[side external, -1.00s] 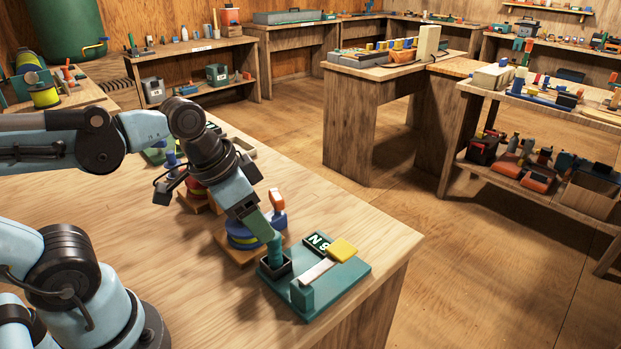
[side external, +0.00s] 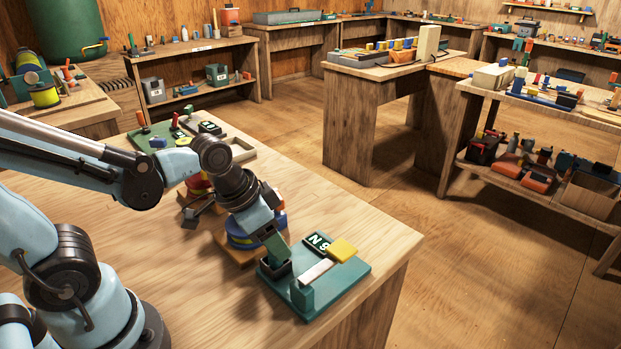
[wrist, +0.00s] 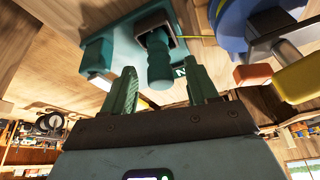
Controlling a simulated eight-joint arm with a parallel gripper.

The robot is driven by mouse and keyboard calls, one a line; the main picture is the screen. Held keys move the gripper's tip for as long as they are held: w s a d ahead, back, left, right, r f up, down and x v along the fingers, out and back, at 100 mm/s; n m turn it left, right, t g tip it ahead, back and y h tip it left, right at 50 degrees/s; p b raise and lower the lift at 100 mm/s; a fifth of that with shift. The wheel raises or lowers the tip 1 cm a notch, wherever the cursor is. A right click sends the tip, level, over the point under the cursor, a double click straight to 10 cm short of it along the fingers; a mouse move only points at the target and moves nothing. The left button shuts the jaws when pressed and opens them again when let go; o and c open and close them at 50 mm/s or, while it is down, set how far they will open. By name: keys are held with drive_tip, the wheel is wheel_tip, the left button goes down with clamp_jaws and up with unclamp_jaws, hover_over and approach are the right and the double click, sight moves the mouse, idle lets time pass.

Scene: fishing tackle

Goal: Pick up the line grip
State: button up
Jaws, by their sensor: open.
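The line grip looks to be the dark teal cylinder (wrist: 158,66) in the wrist view. Its far end sits in a square dark socket (wrist: 172,24) on a green board (side external: 335,283). My gripper (wrist: 163,72) is open, with one green finger on each side of the cylinder and a visible gap on both sides. In the side external view my gripper (side external: 277,247) is low over the socket at the board's left end. There its fingers hide most of the cylinder. I cannot tell how deep the fingers reach along it.
A blue spool (side external: 241,241) on a wooden base stands close on the left. The table's front left is clear.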

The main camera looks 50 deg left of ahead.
drive_tip(key=shift+x, duration=1.25)
drive_tip(key=shift+a, duration=0.1)
clamp_jaws()
